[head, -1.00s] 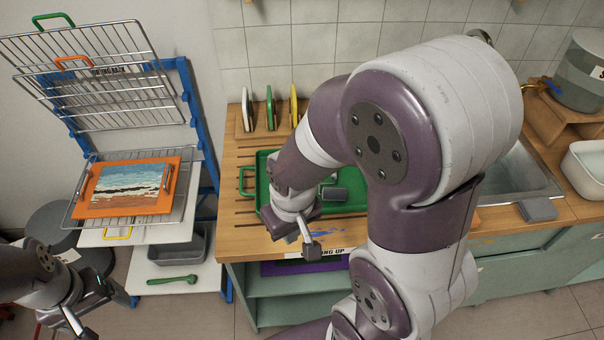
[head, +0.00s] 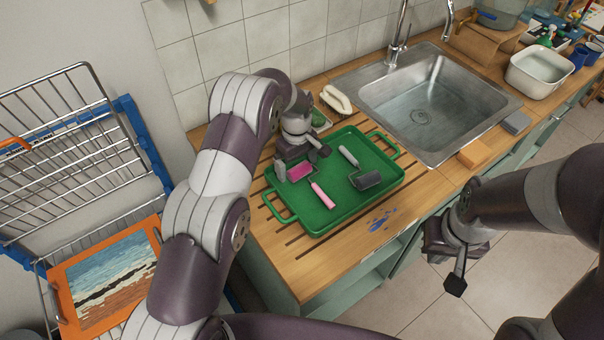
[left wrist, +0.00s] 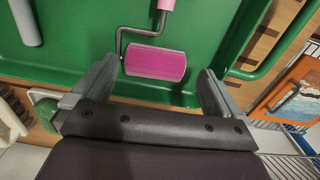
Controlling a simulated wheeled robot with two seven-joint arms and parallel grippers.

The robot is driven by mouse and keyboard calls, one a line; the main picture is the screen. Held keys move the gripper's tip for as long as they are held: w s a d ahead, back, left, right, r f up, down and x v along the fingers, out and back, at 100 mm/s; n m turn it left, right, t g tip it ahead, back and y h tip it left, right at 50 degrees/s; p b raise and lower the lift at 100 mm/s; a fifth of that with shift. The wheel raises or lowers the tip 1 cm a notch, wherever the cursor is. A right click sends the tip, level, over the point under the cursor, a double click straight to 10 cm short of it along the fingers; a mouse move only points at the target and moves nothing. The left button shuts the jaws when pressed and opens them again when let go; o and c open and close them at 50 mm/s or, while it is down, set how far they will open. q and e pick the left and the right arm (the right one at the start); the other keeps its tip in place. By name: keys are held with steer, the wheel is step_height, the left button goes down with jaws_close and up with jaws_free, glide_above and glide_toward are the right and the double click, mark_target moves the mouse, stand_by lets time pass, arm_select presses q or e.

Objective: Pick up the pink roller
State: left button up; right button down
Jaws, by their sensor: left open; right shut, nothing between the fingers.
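The pink roller (head: 323,195) lies in the green tray (head: 318,228), its pink handle pointing to the front. Its pink roller head (left wrist: 155,62) shows in the left wrist view, with a bent metal rod beside it. My left gripper (head: 299,163) is open over the tray's back left part, at the roller head. In the left wrist view, the left gripper's two fingers (left wrist: 158,78) stand apart on either side of the roller head, not touching it. My right gripper (head: 452,275) is shut and empty, beyond the counter's front edge at the right.
The sink (head: 425,115) is behind right. A sponge (head: 483,154) lies on the counter. The drying rack (head: 75,170) with a framed painting (head: 105,285) stands left.

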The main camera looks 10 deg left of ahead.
arm_select(q)
steer(key=shift+d+f, duration=0.85)
steer(key=shift+f, duration=0.3)
steer(key=shift+w+a+f, duration=0.1)
steer(key=shift+a+f, duration=0.05)
steer(key=shift+a, duration=0.35)
steer(key=shift+c, duration=0.7)
steer(key=shift+a, duration=0.1)
steer(key=c, duration=0.5)
steer(key=shift+c, duration=0.8)
steer(key=shift+d, duration=0.4)
steer(key=shift+r, duration=0.3)
step_height(320, 180, up, 9)
steer(key=shift+a+f+b, duration=0.1)
steer(key=shift+b, duration=0.95)
steer(key=shift+a+r, duration=0.1)
steer(key=shift+r, duration=0.3)
arm_select(e)
steer(key=shift+d+f, duration=0.6)
steer(key=shift+f, duration=0.1)
